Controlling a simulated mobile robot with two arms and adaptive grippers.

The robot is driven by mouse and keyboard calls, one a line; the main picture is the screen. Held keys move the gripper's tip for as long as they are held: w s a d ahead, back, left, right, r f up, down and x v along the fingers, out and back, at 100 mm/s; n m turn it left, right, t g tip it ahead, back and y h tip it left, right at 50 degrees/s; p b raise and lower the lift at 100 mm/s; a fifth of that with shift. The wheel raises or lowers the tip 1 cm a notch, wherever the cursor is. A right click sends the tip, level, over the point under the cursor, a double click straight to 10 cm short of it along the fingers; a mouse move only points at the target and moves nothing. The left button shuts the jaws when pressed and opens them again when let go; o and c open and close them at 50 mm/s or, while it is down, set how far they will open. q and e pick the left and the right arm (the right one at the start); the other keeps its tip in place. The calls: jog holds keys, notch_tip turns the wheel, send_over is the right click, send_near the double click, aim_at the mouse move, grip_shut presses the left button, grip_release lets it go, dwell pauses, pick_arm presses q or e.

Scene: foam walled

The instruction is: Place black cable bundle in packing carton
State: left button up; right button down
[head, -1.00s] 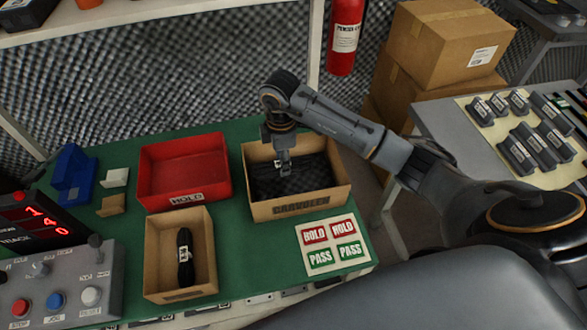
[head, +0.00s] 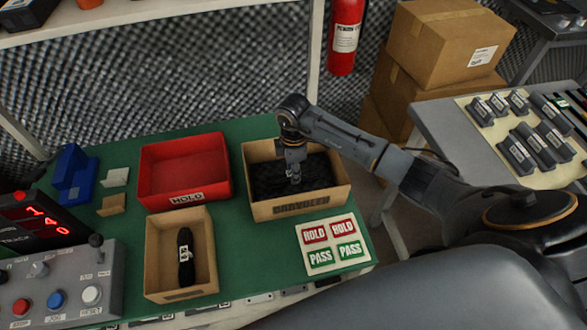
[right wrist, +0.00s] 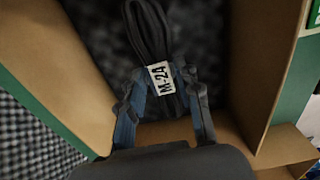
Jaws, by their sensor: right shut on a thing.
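My right gripper (head: 295,178) is at the larger open cardboard box (head: 302,207), within its rim in the head view. The box's inside is dark, so I cannot tell whether the held bundle touches the bottom. A smaller open cardboard box (head: 155,278) at front left holds another black cable bundle (head: 185,255) with a white label. I cannot tell for sure which box is the packing carton. My left gripper is not in view.
A red HOLD bin (head: 185,201) stands left of the larger box. A HOLD/PASS card (head: 332,245) lies at the right front of the green table. A control panel (head: 60,295) is at front left. Blue holders (head: 72,180) stand at back left.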

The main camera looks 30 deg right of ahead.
jog(key=shift+f, duration=0.55)
jog(key=c, duration=0.9)
grip_release()
jog(key=shift+c, duration=0.2)
jog(key=shift+r, duration=0.3)
notch_tip(320, 180, up, 13)
jog(key=shift+f, duration=0.15)
jog(key=shift+f, duration=0.1)
